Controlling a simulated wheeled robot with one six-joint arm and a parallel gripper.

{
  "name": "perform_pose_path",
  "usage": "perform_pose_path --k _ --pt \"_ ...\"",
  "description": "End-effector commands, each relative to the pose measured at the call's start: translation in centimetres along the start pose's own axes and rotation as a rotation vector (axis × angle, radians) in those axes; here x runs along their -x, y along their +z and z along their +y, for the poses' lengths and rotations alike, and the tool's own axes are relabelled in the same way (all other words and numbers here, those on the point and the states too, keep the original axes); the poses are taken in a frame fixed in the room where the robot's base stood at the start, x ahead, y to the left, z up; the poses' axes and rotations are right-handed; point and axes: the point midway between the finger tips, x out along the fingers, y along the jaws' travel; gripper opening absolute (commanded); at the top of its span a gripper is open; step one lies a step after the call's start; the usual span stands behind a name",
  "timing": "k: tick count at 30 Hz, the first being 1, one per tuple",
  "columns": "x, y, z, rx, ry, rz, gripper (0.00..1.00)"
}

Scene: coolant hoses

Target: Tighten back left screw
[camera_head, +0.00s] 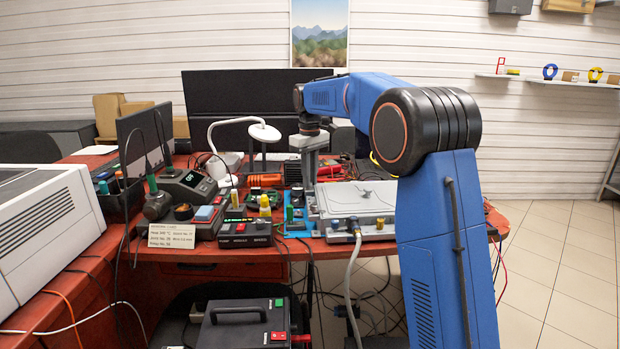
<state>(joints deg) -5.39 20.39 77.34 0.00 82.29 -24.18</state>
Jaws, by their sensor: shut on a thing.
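A flat grey plate unit (358,199) lies near the front right edge of the red workbench. My gripper (310,184) points straight down at the back left corner of this unit. Its grey jaws are shut at the spot of the back left screw, and they hide the screw itself. A small cross-shaped piece shows on the unit's top face, near its middle. Brass-coloured and dark fittings (354,222) sit along the unit's front side. A grey hose (349,275) hangs from the front over the bench edge.
Left of the unit are a blue mat (296,225), dark boxes with coloured buttons (244,234), a soldering station (190,184) and a white lamp (262,132). Dark monitors stand behind. The floor at right is clear.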

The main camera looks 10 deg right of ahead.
Motion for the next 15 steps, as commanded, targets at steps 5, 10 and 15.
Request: perform_pose_path --k 5,10,15 --pt "0.05 -0.03 -0.02 -0.167 0.001 0.001 0.00" --pt "0.05 -0.04 -0.06 -0.328 0.001 0.002 0.00" --pt "0.06 -0.06 -0.10 -0.489 0.001 0.002 0.00"
